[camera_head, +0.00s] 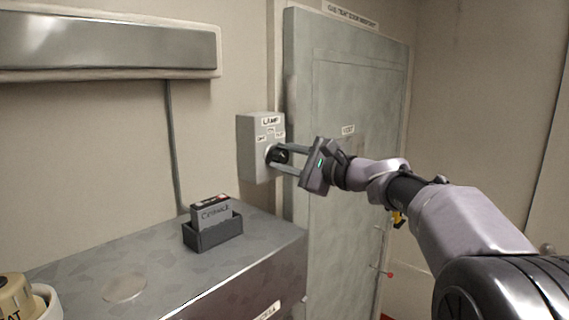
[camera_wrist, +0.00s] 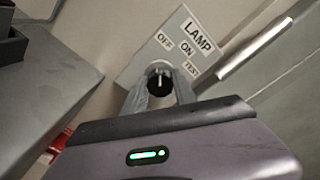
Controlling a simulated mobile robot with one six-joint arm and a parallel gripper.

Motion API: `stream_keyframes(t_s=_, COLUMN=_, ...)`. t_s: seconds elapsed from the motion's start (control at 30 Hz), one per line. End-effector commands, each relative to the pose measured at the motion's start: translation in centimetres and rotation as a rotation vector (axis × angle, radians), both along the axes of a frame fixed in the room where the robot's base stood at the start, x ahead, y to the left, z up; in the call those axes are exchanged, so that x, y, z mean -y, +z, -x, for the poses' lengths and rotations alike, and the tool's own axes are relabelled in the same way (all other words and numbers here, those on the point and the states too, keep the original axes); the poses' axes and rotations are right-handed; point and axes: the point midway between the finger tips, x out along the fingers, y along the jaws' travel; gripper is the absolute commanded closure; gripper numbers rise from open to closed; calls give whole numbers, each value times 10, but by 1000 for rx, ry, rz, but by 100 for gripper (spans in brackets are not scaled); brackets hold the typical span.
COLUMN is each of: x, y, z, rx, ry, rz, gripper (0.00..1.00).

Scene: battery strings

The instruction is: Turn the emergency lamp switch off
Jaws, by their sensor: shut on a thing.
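The lamp switch is a grey wall box (camera_head: 258,148) with a LAMP label and OFF, ON and TEST marks. Its round black knob (camera_wrist: 159,82) has a pale pointer line. In the wrist view the line runs nearly straight up and down, roughly toward the OFF mark (camera_wrist: 165,40). The knob also shows on the box's front in the head view (camera_head: 277,155). My gripper (camera_wrist: 160,88) is shut on the knob, one finger on each side. The fingers partly hide the knob's sides. A long grey wall fixture (camera_head: 105,45) hangs at upper left and shows no glow.
A grey cabinet (camera_head: 130,280) stands below left of the switch. On it is a dark holder (camera_head: 213,235) with a labelled card or booklet (camera_head: 211,213). A grey-green door (camera_head: 335,95) is right of the box, behind my arm. A beige object (camera_head: 15,295) is at lower left.

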Motion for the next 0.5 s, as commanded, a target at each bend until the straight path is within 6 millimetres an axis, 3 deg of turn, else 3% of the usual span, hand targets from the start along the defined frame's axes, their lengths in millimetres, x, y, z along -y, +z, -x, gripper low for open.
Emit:
stream_keyframes(t_s=0.37, x=0, y=-1, z=0, rx=2, ry=-1, rz=4, gripper=100)
stream_keyframes(t_s=0.4, x=0, y=-1, z=0, rx=2, ry=-1, rz=4, gripper=62)
stream_keyframes(t_s=0.5, x=0, y=-1, z=0, rx=2, ry=0, rz=4, gripper=46)
